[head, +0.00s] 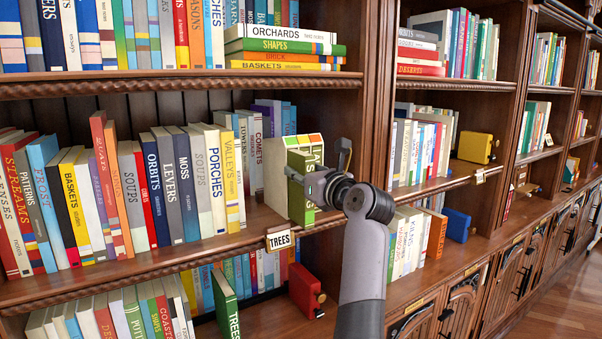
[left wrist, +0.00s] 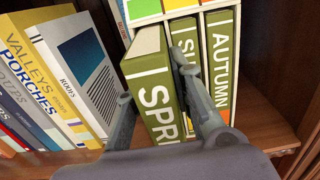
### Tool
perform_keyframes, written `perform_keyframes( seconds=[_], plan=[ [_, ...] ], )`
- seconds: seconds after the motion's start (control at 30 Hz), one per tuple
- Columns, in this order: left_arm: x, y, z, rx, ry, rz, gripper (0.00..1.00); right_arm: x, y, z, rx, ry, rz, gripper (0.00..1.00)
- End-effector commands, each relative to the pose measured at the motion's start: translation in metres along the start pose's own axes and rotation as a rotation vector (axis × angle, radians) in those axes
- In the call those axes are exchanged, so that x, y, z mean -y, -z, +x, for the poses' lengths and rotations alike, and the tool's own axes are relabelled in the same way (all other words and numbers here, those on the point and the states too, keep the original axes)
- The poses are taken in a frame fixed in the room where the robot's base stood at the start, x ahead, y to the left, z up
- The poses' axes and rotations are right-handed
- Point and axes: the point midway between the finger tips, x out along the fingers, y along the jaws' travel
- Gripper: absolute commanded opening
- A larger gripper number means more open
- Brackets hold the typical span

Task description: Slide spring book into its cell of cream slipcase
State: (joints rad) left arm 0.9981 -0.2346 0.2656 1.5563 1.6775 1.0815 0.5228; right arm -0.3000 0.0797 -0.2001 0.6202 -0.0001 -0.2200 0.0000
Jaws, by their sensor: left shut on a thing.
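The spring book (left wrist: 158,97) is green with white letters "SPR" on its spine. My left gripper (left wrist: 152,82) is shut on it, one finger on each side; the gripper also shows in the head view (head: 318,172). The cream slipcase (head: 303,136) stands on the middle shelf, with coloured squares along its top; its top edge shows in the left wrist view (left wrist: 150,18). Two green books, one marked "AUTUMN" (left wrist: 220,65), stand in its cells. The spring book is at the left cell and sticks out in front of them; how deep it sits is hidden. My right gripper is not in view.
A row of upright books, including a yellow "VALLEYS" book (head: 231,180), stands left of the slipcase. A wooden upright (head: 375,90) stands to the right. Bare shelf lies right of the slipcase.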

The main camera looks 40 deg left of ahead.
Motion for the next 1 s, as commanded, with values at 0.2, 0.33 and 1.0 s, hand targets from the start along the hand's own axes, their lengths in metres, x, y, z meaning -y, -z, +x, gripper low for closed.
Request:
perform_keyframes(
  seconds=[0.2,0.33,1.0],
  plan=[
    [-0.0004,-0.0012,0.0049,0.003,0.0,-0.001,0.25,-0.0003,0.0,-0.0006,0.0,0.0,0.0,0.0],
    [-0.0008,-0.0012,0.005,0.003,-0.001,-0.001,0.33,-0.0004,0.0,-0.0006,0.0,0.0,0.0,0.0],
    [-0.0008,0.0007,-0.0002,0.0,-0.002,-0.001,0.45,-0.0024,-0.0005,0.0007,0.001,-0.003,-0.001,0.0]
  ],
)
